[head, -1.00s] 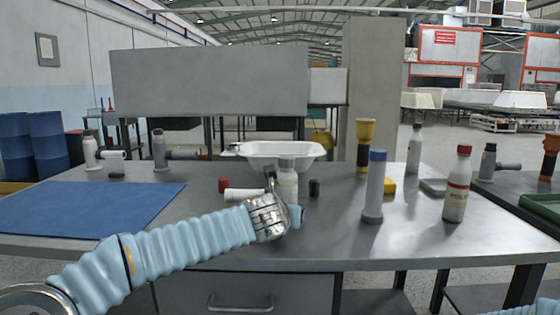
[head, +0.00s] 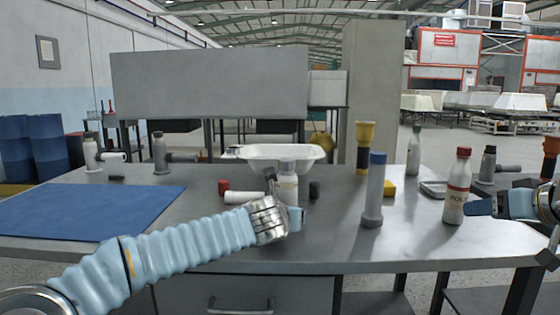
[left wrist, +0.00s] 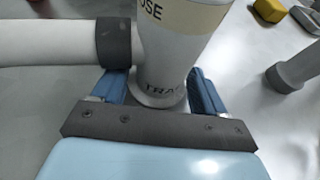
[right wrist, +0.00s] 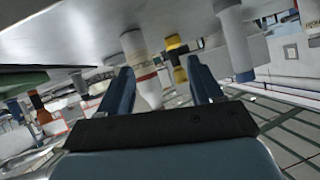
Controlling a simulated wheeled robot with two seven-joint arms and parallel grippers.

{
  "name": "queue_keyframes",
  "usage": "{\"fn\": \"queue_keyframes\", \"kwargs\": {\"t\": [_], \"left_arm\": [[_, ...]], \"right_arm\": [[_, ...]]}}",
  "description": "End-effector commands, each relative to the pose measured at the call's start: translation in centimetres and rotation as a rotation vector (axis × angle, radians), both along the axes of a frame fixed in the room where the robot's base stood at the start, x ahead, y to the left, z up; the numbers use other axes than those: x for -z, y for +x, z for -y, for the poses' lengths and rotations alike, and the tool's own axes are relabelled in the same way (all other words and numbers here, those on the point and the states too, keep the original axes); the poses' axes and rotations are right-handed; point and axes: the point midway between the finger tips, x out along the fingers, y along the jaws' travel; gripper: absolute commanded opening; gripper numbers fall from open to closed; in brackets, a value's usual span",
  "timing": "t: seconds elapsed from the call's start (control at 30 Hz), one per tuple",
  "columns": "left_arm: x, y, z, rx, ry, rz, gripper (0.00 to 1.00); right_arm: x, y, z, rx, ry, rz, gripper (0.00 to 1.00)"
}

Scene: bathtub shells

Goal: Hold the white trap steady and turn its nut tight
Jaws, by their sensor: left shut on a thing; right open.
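The white trap (head: 288,187) stands upright near the table's middle, with a white side pipe (head: 244,197) running left. My left gripper (head: 284,207) is shut around the trap's lower body, just above its base. In the left wrist view, the trap (left wrist: 178,50) sits between the two blue fingers, and a dark grey collar (left wrist: 113,43) rings its side pipe. The trap's top is out of that view. My right gripper (head: 482,207) is open and empty at the table's right, apart from the trap. Its spread fingers also show in the right wrist view (right wrist: 162,90).
A red-capped bottle (head: 457,188) stands just left of my right gripper. A grey pipe with a blue top (head: 373,190) stands between it and the trap. A white basin (head: 275,155) is behind the trap. A blue mat (head: 95,208) covers the table's left.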

Motion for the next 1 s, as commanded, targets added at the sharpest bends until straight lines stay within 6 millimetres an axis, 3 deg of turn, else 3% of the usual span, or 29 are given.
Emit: {"fn": "queue_keyframes", "kwargs": {"t": [0.1,0.23,0.3,0.4,0.5,0.67,1.0], "left_arm": [[0.0,0.0,0.0,0.0,0.0,0.001,0.31],[-0.1,0.0,0.0,0.0,0.0,0.001,0.31],[-0.1,0.0,0.0,0.0,0.0,0.001,0.31],[-0.1,0.0,0.0,0.0,0.0,0.001,0.31],[-0.1,0.0,0.0,0.0,0.0,0.001,0.31],[-0.1,0.0,0.0,0.0,0.0,0.001,0.31],[-0.1,0.0,0.0,0.0,0.0,0.001,0.31]], "right_arm": [[-0.8,4.3,-8.4,-0.232,-0.024,0.079,0.65],[-2.2,7.8,-18.9,-0.509,-0.008,0.226,0.65],[-3.0,8.8,-23.5,-0.625,0.019,0.317,0.65],[-4.3,9.4,-27.8,-0.728,0.066,0.423,0.65],[-5.1,9.6,-30.1,-0.778,0.098,0.491,0.65],[-5.7,10.2,-32.1,-0.802,0.115,0.529,0.65],[-5.6,14.0,-38.0,-0.803,0.114,0.527,0.65]]}}
